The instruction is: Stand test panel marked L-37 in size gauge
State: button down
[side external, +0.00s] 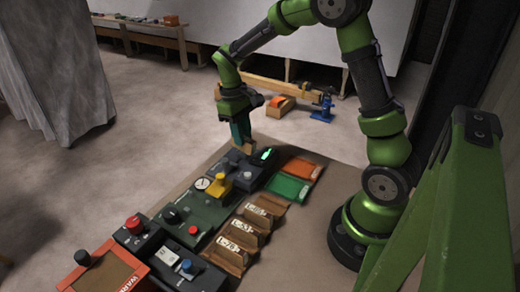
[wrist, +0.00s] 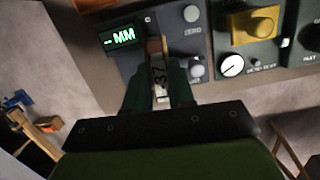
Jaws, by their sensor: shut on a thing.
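The test panel (wrist: 159,78) is a thin tan plate with a white label on which "37" reads. My gripper (wrist: 158,88) is shut on it, one dark green finger on each side. In the side external view my gripper (side external: 241,141) points down at the far end of the console row, and a small tan part of the panel (side external: 247,148) shows below the fingers. The size gauge (side external: 249,172) is a dark grey box with a lit green display. In the wrist view its display (wrist: 122,36) reads "-- MM". I cannot tell whether the panel touches the gauge.
A wooden rack (side external: 240,262) holds several labelled slots in front of the consoles. An orange tray (side external: 303,169) and a green tray (side external: 287,188) lie right of the gauge. A yellow-knobbed unit (side external: 217,186) stands close beside the gauge. A blue vise (side external: 322,110) stands behind.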

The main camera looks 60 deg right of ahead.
jog(key=w, duration=0.1)
jog(key=w+d+r, duration=0.1)
jog(key=shift+w+d+r+n+t, duration=0.15)
jog(key=shift+w+n+t, duration=0.15)
jog(key=shift+w, duration=0.05)
jog(key=shift+s+f, duration=0.1)
jog(key=shift+f, duration=3.25)
jog(key=shift+f, duration=0.5)
jog(key=c, duration=0.9)
grip_release()
jog(key=shift+r, duration=0.1)
notch_tip(320, 180, up, 17)
jog(key=w, duration=0.2)
jog(key=s+a+r+m+t, duration=0.1)
jog(key=s+a+t, duration=0.2)
jog(key=s, duration=0.3)
jog(key=s+a+r+m+t+y, duration=0.1)
jog(key=s+a+t, duration=0.1)
jog(key=s+a, duration=0.2)
jog(key=s+a+r+m+t, duration=0.1)
jog(key=s+a+t, duration=0.2)
jog(key=s, duration=0.5)
jog(key=shift+s+a+r+m+t+y, duration=0.15)
jog(key=shift+s+a+r+m+y, duration=0.05)
jog(key=shift+a, duration=0.2)
jog(key=shift+s+a+r+m+t+y, duration=0.15)
jog(key=shift+a+r+m+y, duration=0.05)
jog(key=shift+a, duration=0.15)
